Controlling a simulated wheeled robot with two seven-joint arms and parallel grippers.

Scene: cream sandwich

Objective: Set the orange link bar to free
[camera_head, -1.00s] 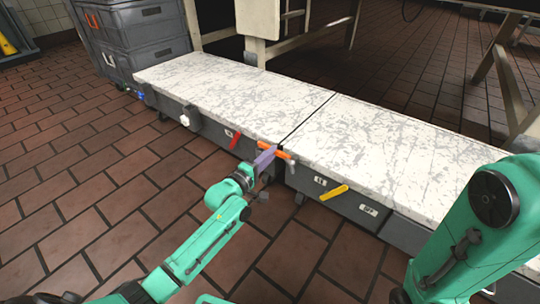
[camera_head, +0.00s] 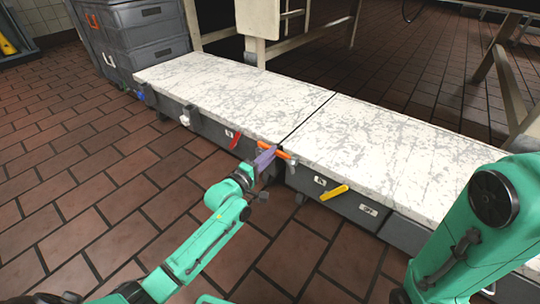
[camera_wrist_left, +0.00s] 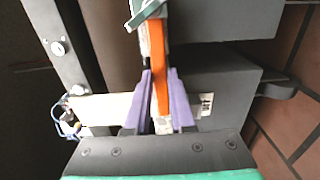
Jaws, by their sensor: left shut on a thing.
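The orange link bar (camera_head: 288,156) lies across the gap between the two low marble-topped units, at their front edge. In the left wrist view the orange bar (camera_wrist_left: 160,65) runs up the picture from between two purple fingers. My left gripper (camera_head: 264,160) is shut on the bar, with one finger on each side of it. The fingers and wrist hide part of the bar in the head view. My right arm shows at the right, but its gripper is out of view.
The left marble top (camera_head: 215,90) carries a red handle (camera_head: 236,140) and a white knob (camera_head: 184,120) on its front. The right unit has a yellow handle (camera_head: 334,192) between two small labels. Grey crates (camera_head: 135,35) stand behind left. The brick floor in front is clear.

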